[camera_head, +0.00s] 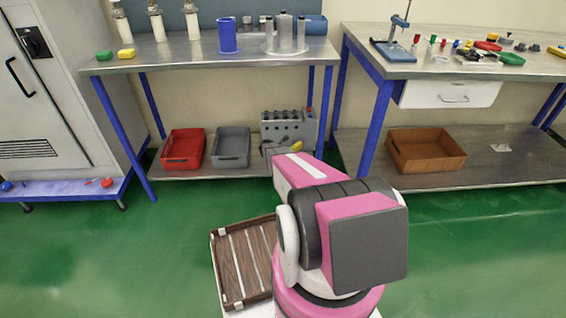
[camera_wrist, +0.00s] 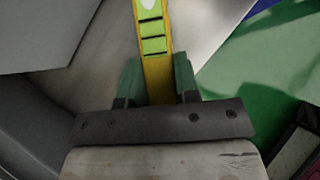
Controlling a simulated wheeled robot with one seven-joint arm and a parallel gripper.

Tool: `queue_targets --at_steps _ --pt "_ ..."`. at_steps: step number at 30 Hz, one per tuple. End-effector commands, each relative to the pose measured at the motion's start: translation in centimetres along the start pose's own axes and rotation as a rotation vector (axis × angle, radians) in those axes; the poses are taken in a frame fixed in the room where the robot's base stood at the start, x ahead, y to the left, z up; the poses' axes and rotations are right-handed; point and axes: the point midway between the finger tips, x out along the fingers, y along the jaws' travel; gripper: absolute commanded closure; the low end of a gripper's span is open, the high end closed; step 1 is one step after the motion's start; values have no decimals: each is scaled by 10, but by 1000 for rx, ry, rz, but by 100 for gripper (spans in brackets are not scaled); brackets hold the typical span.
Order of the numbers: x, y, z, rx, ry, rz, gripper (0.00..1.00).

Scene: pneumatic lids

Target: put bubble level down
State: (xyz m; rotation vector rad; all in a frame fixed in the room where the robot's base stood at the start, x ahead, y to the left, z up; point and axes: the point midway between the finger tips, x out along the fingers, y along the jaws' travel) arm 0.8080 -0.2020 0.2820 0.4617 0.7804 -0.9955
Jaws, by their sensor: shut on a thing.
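The bubble level (camera_wrist: 152,50) is a yellow bar with bright green vial windows, running away from me up the middle of the wrist view. My gripper (camera_wrist: 158,82) has its two dark green fingers closed on either side of the level's near part. The level's far end runs out of the top of the wrist view. A grey metal surface (camera_wrist: 110,45) lies behind it; I cannot tell if the level touches it. In the head view my pink arm hides the gripper. A small yellow piece (camera_head: 297,146) shows just past the arm, possibly the level's tip.
A steel workbench (camera_head: 180,56) carries blue and grey cylinders. Its lower shelf holds a red bin (camera_head: 183,149), a grey bin (camera_head: 231,147) and a grey holder (camera_head: 289,127). Another bench (camera_head: 430,68) with tools stands right, an orange-brown bin (camera_head: 425,150) below. Green floor is open between.

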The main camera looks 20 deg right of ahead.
Motion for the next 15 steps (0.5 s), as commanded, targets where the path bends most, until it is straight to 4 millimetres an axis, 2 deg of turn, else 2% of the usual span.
queue_targets --at_steps 1,4,10,15 --pt "13 -1 4 1 0 -1 100" --pt "27 -4 9 0 -1 0 100" --pt "38 -8 12 -2 -2 1 100" --pt "52 -6 1 -4 -2 3 100"
